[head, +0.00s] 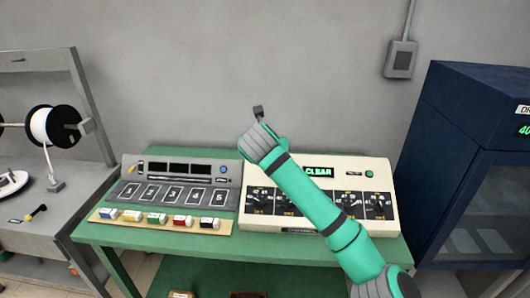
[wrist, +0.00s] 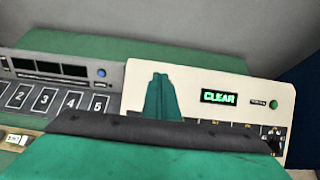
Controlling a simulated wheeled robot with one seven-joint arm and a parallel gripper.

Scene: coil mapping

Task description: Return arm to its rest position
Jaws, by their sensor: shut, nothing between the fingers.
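My green arm reaches up from the lower right of the head view, across the front of a cream instrument box (head: 380,176). My gripper (head: 257,111) is at the far end of the arm, above the back edge of the bench. It is shut and empty, and shows small against the grey wall. In the wrist view, the cream box (wrist: 188,86) has a display (wrist: 219,97) that reads CLEAR in green. A green finger-like part of my gripper (wrist: 161,98) stands in front of the box there.
A grey numbered panel (head: 180,180) sits left on the green bench (head: 150,238), with coloured blocks (head: 157,218) on a strip before it. A dark blue cabinet (head: 450,130) stands right. A workstation with a white spool (head: 57,126) stands left. A switch box (head: 401,59) hangs on the wall.

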